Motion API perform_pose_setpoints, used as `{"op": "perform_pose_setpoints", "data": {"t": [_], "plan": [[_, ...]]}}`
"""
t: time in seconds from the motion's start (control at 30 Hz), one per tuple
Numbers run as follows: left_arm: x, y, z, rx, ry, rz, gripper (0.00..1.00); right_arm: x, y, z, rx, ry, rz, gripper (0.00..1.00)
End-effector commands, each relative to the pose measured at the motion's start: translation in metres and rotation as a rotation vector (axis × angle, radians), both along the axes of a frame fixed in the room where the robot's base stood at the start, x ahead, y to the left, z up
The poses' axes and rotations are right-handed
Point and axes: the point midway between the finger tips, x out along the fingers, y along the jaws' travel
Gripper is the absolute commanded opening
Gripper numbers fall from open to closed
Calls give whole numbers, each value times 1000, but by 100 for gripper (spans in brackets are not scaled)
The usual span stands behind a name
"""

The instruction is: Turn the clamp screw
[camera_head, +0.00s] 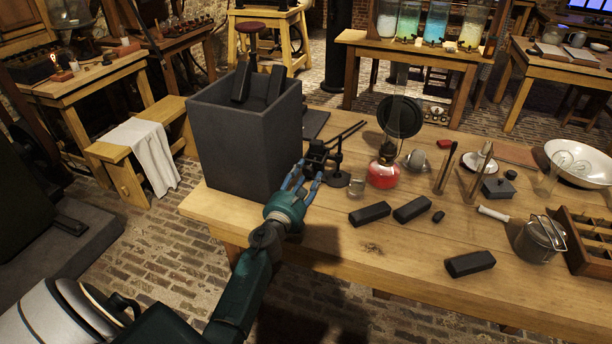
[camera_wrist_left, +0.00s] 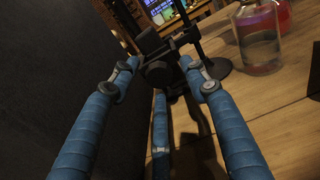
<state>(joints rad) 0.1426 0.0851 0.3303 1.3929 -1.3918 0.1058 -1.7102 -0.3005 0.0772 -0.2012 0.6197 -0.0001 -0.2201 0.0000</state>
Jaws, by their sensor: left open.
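A dark clamp (camera_head: 316,152) on a stand with a round black base (camera_head: 337,179) stands on the wooden table, right of the big grey box. My left gripper (camera_head: 306,174) is open, with its blue fingers pointing at the clamp from the near side. In the left wrist view the dark block of the clamp (camera_wrist_left: 157,72) lies just beyond and between the fingertips (camera_wrist_left: 160,78). I cannot tell whether any finger touches it. The clamp screw is too dark to make out clearly. My right gripper is out of view.
The grey box (camera_head: 235,145) rises close to the left of my gripper. A small glass beaker (camera_head: 357,188) and a lamp with red liquid (camera_head: 383,174) stand right of the stand. Dark blocks (camera_head: 369,213) lie on the table. The table's front left is clear.

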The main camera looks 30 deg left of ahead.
Motion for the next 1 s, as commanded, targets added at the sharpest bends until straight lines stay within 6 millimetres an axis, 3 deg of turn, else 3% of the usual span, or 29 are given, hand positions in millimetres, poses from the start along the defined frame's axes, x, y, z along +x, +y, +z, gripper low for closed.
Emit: {"op": "perform_pose_setpoints", "data": {"t": [0.37,0.6,1.0], "plan": [[8,2,0,-1,1,0,45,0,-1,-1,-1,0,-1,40],[7,2,0,-1,1,0,2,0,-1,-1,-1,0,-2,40],[7,1,-1,-57,-12,-1,0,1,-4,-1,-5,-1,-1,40]]}}
